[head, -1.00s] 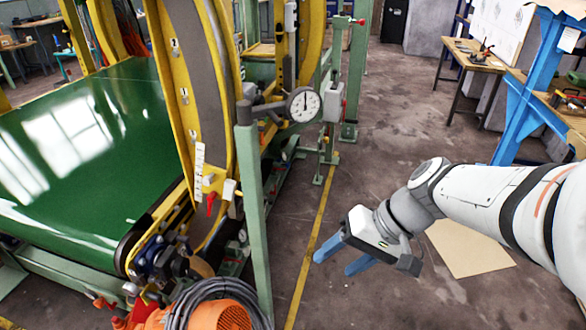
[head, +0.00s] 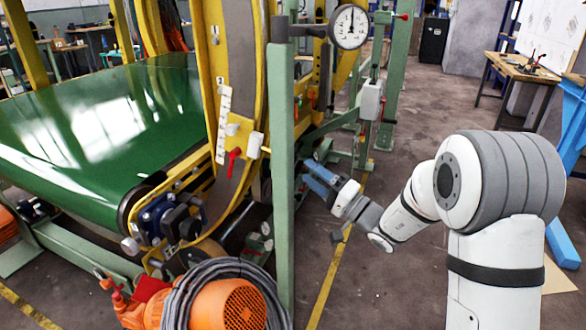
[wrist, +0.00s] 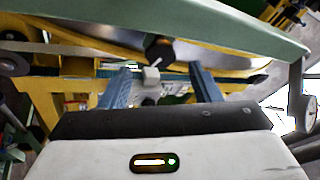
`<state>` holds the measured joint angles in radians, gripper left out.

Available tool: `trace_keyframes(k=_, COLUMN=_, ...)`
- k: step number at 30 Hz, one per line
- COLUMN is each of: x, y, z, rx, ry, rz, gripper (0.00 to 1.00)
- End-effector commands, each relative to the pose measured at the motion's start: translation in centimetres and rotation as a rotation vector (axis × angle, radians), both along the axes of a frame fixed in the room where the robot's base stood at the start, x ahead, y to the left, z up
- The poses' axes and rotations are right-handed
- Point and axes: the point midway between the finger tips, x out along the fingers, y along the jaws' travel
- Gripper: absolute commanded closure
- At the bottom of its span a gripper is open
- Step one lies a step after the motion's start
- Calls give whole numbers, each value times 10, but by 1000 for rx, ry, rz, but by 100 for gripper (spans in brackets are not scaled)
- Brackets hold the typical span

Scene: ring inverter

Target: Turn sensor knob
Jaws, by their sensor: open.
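A dark knob-like part with a pale line (wrist: 158,48) shows ahead of my gripper in the wrist view, with a small pale block (wrist: 151,73) just below it in the picture. I cannot tell for sure that this is the sensor knob. My gripper (wrist: 157,71) is open and empty, its blue fingers either side of the pale block's line in the picture, with no clear contact. In the head view my gripper (head: 309,176) points left at the green post (head: 282,190). A white sensor-like block (head: 255,144) and a red lever (head: 234,158) are on the yellow ring frame.
The green post stands close to my fingers and crosses the top of the wrist view. A dial gauge (head: 349,26) is above, a grey box (head: 371,100) to the right. An orange motor (head: 232,305) with coiled cable is below. The floor at right is mostly free.

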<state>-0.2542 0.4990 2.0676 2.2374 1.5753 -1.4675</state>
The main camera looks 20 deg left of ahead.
Motion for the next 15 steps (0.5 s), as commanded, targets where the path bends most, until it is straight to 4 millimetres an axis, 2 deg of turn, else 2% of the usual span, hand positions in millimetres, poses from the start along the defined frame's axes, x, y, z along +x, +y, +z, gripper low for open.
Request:
trace_keyframes(k=3, x=5, y=20, z=7, rx=0, ry=-2, rz=4, gripper=43)
trace_keyframes(k=9, x=13, y=45, z=17, rx=-1, ry=0, rz=4, gripper=43)
trace_keyframes(k=15, x=17, y=54, z=21, rx=-1, ry=1, rz=3, gripper=43)
